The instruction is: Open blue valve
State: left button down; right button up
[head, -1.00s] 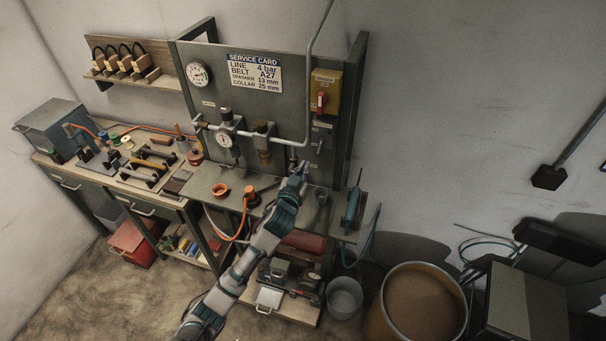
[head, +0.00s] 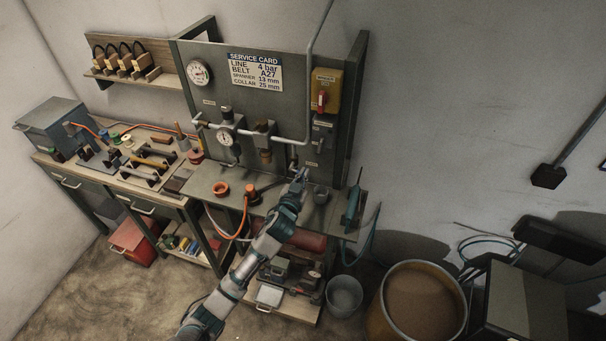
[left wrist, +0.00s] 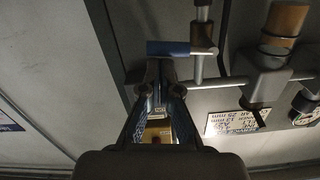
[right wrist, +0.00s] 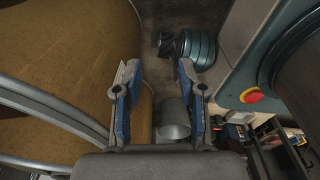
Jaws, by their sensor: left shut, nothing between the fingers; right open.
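The blue valve handle (left wrist: 168,48) shows in the left wrist view as a short blue bar lying crosswise on a thin grey pipe with a metal end. My left gripper (left wrist: 160,72) is shut and empty, its fingertips right at the near side of the bar; I cannot tell whether they touch it. In the head view my left gripper (head: 301,174) is at the lower end of the pipework, in front of the grey panel (head: 225,60), and the blue handle is too small to make out. My right gripper (right wrist: 158,78) is open and empty in the right wrist view.
A pressure gauge (head: 225,137) and white pipe sit left of my left gripper. A large barrel (head: 424,300) and a grey bucket (head: 344,295) stand on the floor to the right.

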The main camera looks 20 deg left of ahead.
pick_arm(q)
jog(key=a+f+m+y+p, duration=0.1)
jog(key=a+f+m, duration=0.2)
jog(key=m, duration=1.1)
notch_tip(320, 180, down, 3)
jog(key=shift+f+m+t, duration=0.1)
jog(key=shift+m+t, duration=0.2)
pick_arm(e)
jog(key=shift+a+r, duration=0.2)
jog(key=shift+r, duration=0.7)
pick_arm(q)
jog(key=shift+a, duration=0.15)
jog(key=shift+f, duration=0.15)
pick_arm(e)
jog(key=shift+s+d, duration=0.1)
